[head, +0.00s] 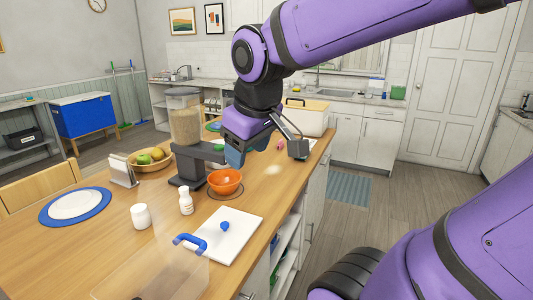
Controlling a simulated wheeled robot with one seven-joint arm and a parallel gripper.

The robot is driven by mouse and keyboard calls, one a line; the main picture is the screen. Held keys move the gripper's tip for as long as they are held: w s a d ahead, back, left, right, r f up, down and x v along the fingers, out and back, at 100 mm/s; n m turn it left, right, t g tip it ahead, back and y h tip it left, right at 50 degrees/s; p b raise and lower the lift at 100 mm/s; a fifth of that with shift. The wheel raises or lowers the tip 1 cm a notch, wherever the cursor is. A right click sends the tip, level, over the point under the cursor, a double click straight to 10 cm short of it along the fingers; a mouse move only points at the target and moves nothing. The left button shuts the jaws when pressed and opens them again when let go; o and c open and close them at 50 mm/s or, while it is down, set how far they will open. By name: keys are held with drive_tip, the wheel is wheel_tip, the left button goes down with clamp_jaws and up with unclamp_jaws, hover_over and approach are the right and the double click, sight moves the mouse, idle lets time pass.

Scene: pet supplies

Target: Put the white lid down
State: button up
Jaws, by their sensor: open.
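The white lid (238,240) looks to be the flat white square panel with a blue knob (225,227) near the front right edge of the wooden counter. It lies flat on the counter top. My gripper (267,153) is open, with its two fingers spread wide over the counter, farther back than the lid. I see nothing held between the fingers. The gripper is apart from the lid.
A clear container with a blue handle (190,242) stands left of the lid. An orange bowl (225,182), white bottles (186,202), a food dispenser (185,125) and a fruit basket (148,163) stand nearby. A cream bin (308,118) stands behind my gripper.

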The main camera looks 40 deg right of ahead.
drive_tip(key=s+r+m+y, duration=0.1)
drive_tip(key=s+m, duration=0.1)
drive_tip(key=s, duration=0.4)
drive_tip(key=shift+a+t, duration=0.4)
